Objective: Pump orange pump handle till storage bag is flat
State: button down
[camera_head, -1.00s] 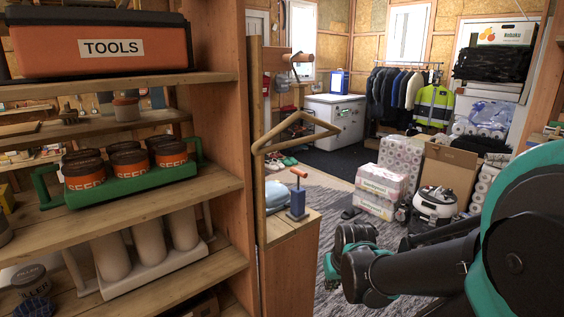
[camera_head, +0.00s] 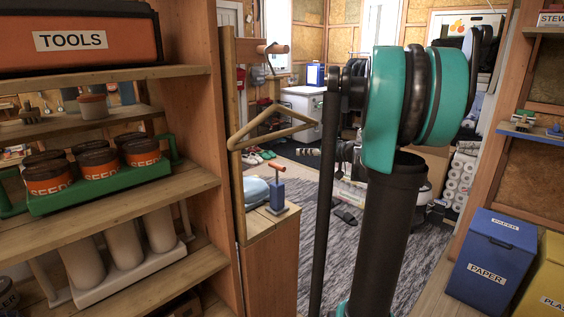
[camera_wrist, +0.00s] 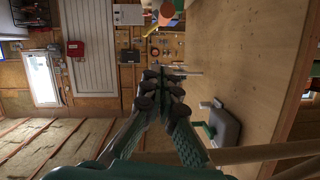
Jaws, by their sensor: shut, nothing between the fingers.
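The pump (camera_head: 277,194) is a small blue upright body with an orange handle (camera_head: 278,168) on top. It stands on a wooden cabinet top beside the shelf. A light blue bag (camera_head: 256,192) lies just left of the pump, partly hidden by the wooden post; how full it is cannot be told. My gripper (camera_wrist: 165,72) shows in the wrist view with its fingers together and nothing between them. It is apart from the pump, and neither pump nor bag can be made out in that view. My arm stands upright right of the pump in the head view.
Shelves with a green tray (camera_head: 100,188) of pots fill the left. A blue paper bin (camera_head: 490,262) and yellow bin (camera_head: 543,284) stand right. A rug (camera_head: 315,235) covers open floor.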

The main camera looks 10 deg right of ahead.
jog(key=shift+w+d+r, duration=0.1)
jog(key=shift+r, duration=0.1)
send_over(277, 177)
jog(key=d, duration=0.2)
jog(key=f, duration=0.3)
jog(key=s+f, duration=0.1)
jog(key=f, duration=0.1)
jog(key=shift+f, duration=0.7)
jog(key=shift+s+f, duration=0.1)
jog(key=shift+f, duration=2.7)
